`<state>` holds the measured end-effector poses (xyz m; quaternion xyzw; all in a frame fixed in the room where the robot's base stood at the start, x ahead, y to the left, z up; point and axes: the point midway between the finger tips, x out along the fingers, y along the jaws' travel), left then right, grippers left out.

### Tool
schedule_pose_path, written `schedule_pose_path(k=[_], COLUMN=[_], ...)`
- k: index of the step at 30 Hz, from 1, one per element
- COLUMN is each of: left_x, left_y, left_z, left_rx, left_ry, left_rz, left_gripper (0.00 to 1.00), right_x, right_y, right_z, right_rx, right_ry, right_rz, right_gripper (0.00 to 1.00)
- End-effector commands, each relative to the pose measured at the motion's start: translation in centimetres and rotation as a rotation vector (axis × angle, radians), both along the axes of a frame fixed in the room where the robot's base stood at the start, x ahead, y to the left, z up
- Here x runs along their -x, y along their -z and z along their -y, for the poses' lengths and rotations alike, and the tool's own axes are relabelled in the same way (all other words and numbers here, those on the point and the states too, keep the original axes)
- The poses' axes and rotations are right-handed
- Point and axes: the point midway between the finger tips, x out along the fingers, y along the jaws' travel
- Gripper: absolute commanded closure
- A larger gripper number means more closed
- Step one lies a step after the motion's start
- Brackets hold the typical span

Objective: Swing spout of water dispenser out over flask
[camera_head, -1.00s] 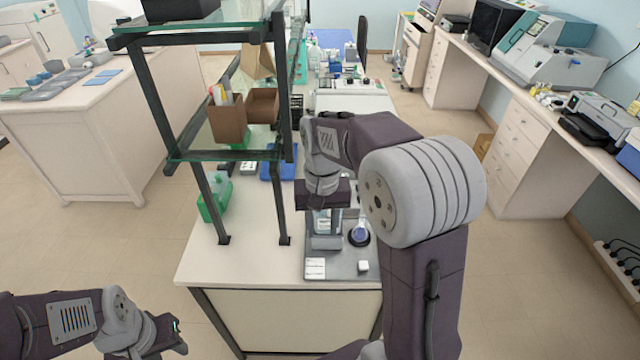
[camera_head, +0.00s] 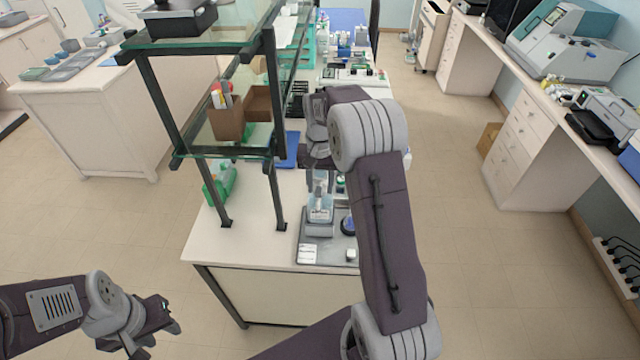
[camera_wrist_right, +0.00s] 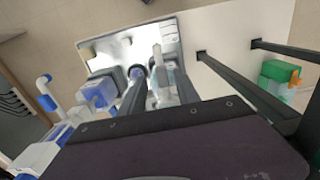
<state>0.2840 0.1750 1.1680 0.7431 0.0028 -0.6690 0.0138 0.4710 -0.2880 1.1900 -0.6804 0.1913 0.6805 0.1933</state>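The water dispenser (camera_head: 320,207), a clear bluish upright body on a grey foot, stands on a grey tray (camera_head: 325,255) at the front of the bench. The flask (camera_head: 348,225) is just right of it on a dark round base, partly hidden by my right arm. My right gripper (camera_head: 320,180) points down over the dispenser. In the right wrist view its two dark fingers (camera_wrist_right: 160,82) are apart, with the dispenser between or just beyond them and the flask (camera_wrist_right: 137,73) by the left fingertip. My left gripper (camera_head: 160,337) is empty, low over the floor.
A dark-framed glass shelf (camera_head: 276,110) rises close to the left of the dispenser. A green container (camera_head: 220,183) stands under it. A small white block (camera_head: 351,255) lies on the tray's front. Blue-and-white bottles (camera_wrist_right: 98,93) stand near my right gripper.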

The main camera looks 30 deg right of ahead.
Motion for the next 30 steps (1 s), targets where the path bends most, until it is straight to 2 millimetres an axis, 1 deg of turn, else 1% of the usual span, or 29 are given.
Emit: schedule_pose_path(k=[4,10,11,12,15,30], left_x=[-0.01,-0.01,0.00,0.00,0.00,0.00], left_y=[-0.31,-0.26,-0.26,-0.26,-0.26,-0.26], left_z=[0.00,0.00,0.00,0.00,0.00,0.00], left_rx=[0.000,0.000,0.000,0.000,0.000,0.000], left_ry=[0.000,0.000,0.000,0.000,0.000,0.000], left_rz=[0.000,0.000,0.000,0.000,0.000,0.000], left_gripper=[0.62,0.62,0.62,0.62,0.62,0.62], right_x=[0.01,0.00,-0.01,-0.01,-0.01,-0.03], right_y=[0.95,1.07,1.06,1.05,1.04,1.01], right_z=[-0.03,-0.03,-0.02,-0.02,-0.02,-0.02], right_rx=[0.000,0.001,0.001,0.001,0.001,0.000], right_ry=[0.000,-0.001,-0.001,-0.001,-0.001,-0.001], right_rz=[0.000,0.001,0.001,0.001,0.001,0.002], right_gripper=[0.62,0.62,0.65,0.76,1.00,1.00])
